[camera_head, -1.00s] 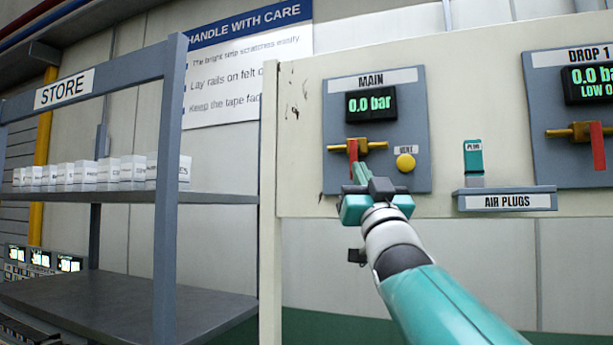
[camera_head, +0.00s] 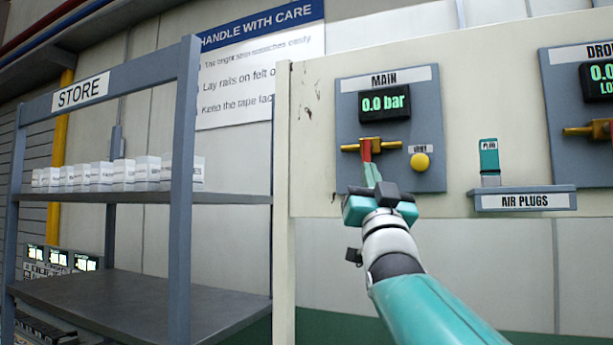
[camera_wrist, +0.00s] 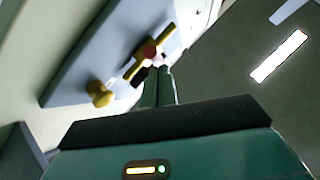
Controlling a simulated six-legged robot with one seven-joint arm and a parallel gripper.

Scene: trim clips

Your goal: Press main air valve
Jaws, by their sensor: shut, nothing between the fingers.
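The main air valve is a brass fitting (camera_head: 350,147) with a red lever (camera_head: 366,150) on the grey MAIN panel (camera_head: 425,100). The display above it (camera_head: 384,103) reads 0.0 bar. My gripper (camera_head: 371,172) is shut and empty, with its teal fingertips just below the lever. In the wrist view the brass body (camera_wrist: 138,68) and the lever's red end (camera_wrist: 150,50) lie just beyond the fingertips (camera_wrist: 158,78). I cannot tell whether they touch. A yellow vent button (camera_head: 420,161) sits right of the valve and also shows in the wrist view (camera_wrist: 100,95).
A teal plug (camera_head: 489,158) stands on the AIR PLUGS shelf (camera_head: 575,200) to the right. A second panel, with its own brass valve (camera_head: 585,131), is at the right edge. A store rack (camera_head: 180,230) with white boxes (camera_head: 123,174) stands on the left.

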